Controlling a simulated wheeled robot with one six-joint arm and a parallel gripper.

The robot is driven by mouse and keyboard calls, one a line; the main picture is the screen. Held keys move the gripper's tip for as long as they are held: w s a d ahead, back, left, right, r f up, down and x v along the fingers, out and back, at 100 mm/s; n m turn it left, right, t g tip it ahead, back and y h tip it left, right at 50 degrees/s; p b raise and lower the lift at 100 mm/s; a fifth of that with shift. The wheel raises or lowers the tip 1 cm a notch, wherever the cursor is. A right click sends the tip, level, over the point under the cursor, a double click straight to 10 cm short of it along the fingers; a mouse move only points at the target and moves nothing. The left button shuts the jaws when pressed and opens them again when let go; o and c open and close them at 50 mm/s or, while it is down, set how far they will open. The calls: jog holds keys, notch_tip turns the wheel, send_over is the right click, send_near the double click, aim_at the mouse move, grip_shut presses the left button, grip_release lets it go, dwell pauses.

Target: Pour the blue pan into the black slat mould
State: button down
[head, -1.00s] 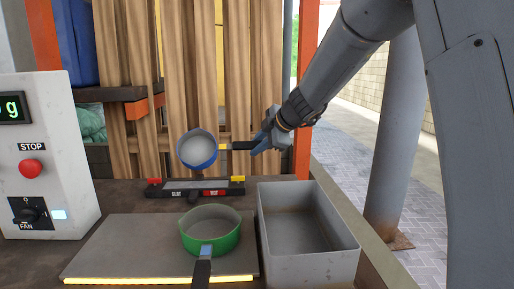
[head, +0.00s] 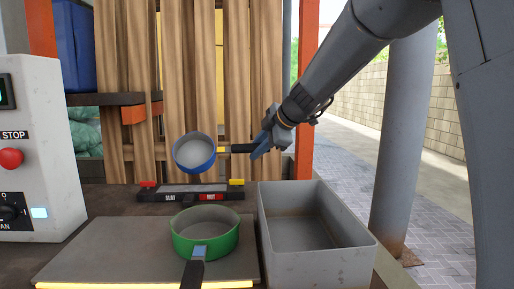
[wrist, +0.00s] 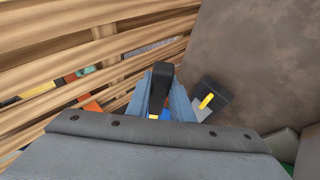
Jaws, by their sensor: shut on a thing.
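The blue pan (head: 194,152) is in the air above the black slat mould (head: 190,193), apart from it. Its grey inside faces the head camera, so the pan looks tilted; no stream shows falling from it. My gripper (head: 260,146) is shut on the pan's black handle, to the right of the pan. In the wrist view the handle (wrist: 161,76) stands between the fingers, and the pan's bowl is mostly hidden.
A green pan (head: 205,236) stands on a grey plate (head: 90,252) in front of the mould. An open grey bin (head: 315,265) is at the right. A control box (head: 25,150) with a red stop button is at the left. Wooden slats (head: 240,80) hang close behind the pan.

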jog(key=shift+w+f+m+g+p, duration=0.15)
jog(key=shift+g+p, duration=0.4)
jog(key=shift+p, duration=2.25)
jog(key=shift+f+m+g+p, duration=0.25)
jog(key=shift+g+p, duration=0.3)
jog(key=shift+p, duration=2.2)
jog(key=g+p, duration=0.1)
jog(key=p, duration=0.2)
jog(key=shift+f, duration=0.2)
jog(key=shift+w+f+m+g+p, duration=0.2)
jog(key=shift+f+g+p, duration=0.25)
jog(key=shift+g+p, duration=0.35)
jog(key=shift+w+f+m+g+p, duration=0.2)
jog(key=shift+f+g+p, duration=0.35)
jog(key=shift+p, duration=0.4)
jog(key=shift+w+f+m+g+p, duration=0.1)
jog(key=shift+f+m+g+p, duration=0.25)
jog(key=shift+g+p, duration=0.5)
jog(key=shift+r+p, duration=0.35)
jog(key=shift+r, duration=2.2)
